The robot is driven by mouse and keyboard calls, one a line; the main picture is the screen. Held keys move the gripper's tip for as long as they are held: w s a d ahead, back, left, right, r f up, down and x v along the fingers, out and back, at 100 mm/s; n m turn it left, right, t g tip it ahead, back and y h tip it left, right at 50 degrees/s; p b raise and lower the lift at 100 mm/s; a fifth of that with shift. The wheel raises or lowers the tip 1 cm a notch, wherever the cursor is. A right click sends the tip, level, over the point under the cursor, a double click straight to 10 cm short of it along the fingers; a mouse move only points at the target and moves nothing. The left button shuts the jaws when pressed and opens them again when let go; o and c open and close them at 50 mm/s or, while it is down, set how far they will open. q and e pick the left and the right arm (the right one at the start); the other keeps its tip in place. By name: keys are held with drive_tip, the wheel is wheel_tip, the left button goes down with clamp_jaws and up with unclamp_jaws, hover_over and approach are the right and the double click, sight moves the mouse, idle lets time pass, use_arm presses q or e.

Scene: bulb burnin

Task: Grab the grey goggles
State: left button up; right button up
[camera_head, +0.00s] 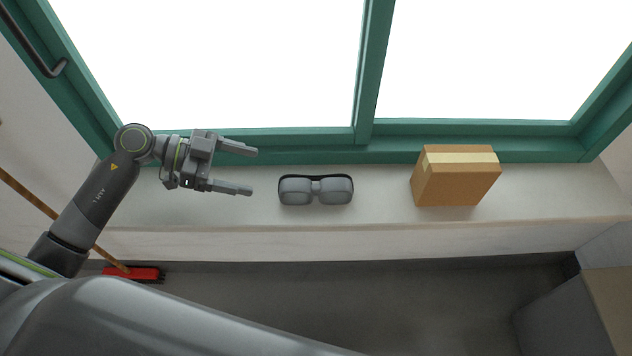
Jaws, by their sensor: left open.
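The grey goggles (316,191) lie on the white window sill, near the middle of the head view. They have two rounded grey lens parts and a dark strap or rim along the back. My left gripper (254,171) is open and empty over the sill, to the left of the goggles. Its two fingers point right, toward the goggles, with a small gap between the fingertips and them. My right gripper is not in view.
A brown cardboard box (455,178) with pale tape stands on the sill (380,212) to the right. The green window frame (330,140) runs behind. A red broom head (133,273) is on the floor at left, and a grey cabinet-like block (560,318) stands lower right.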

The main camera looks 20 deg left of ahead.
sight(291, 179)
use_arm(q)
drive_tip(key=p+x, duration=0.1)
drive_tip(key=x, duration=0.3)
drive_tip(key=shift+d, duration=0.2)
drive_tip(key=shift+w+d+f, duration=0.2)
drive_tip(key=shift+d+f, duration=0.05)
drive_tip(key=shift+d, duration=0.5)
drive_tip(key=shift+w+d+f+p, duration=0.1)
drive_tip(key=shift+d+p, duration=0.25)
drive_tip(key=shift+p, duration=0.05)
drive_tip(key=p+x, duration=0.1)
drive_tip(key=x, duration=0.2)
drive_tip(key=shift+d, duration=0.1)
drive_tip(key=shift+w+d+f, duration=0.15)
drive_tip(key=shift+d+f, duration=0.05)
drive_tip(key=shift+d, duration=0.4)
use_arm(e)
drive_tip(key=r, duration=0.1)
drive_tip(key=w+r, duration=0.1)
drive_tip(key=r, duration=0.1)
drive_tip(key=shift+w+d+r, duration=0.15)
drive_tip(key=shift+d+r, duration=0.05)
use_arm(q)
drive_tip(key=c, duration=1.1)
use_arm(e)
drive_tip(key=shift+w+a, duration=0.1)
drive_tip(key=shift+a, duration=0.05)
